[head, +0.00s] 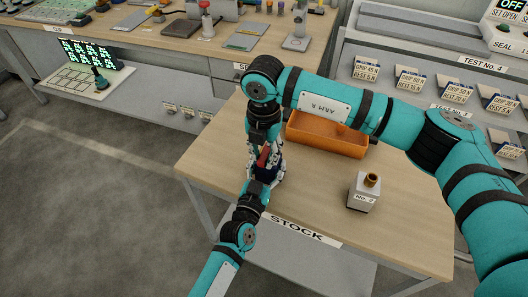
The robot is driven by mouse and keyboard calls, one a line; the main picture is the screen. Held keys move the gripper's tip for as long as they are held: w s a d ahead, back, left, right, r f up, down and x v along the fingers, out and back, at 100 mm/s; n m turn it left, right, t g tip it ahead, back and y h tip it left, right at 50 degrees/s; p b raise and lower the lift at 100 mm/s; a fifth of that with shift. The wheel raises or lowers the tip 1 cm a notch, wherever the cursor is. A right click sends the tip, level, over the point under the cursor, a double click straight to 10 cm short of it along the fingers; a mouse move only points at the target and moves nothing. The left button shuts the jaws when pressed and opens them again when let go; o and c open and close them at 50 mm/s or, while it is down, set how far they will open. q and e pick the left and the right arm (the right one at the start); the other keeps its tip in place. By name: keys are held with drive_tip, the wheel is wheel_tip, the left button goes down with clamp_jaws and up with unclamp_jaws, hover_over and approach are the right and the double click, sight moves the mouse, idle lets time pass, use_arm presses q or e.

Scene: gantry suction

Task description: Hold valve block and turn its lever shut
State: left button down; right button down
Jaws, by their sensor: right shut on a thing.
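The dark blue valve block (267,174) stands near the left edge of the wooden STOCK table, mostly hidden by my two grippers. Its red lever (263,157) sticks up at a tilt above it. My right gripper (256,156) comes down from above and is shut at the lever; its fingertips are partly hidden. My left gripper (262,184) reaches in from the front, low at the block; its fingers are too small and covered to tell if they grip it.
An orange tray (328,152) lies behind on the same table (310,200). A white block marked No. 2 (362,196) with a brass top stands to the right. The table's front right is clear. A bench (150,35) and a test rack (420,50) stand behind.

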sight(264, 155)
drive_tip(key=c, duration=1.1)
unclamp_jaws()
wheel_tip(264, 155, up, 12)
use_arm(q)
drive_tip(key=shift+c, duration=1.5)
unclamp_jaws()
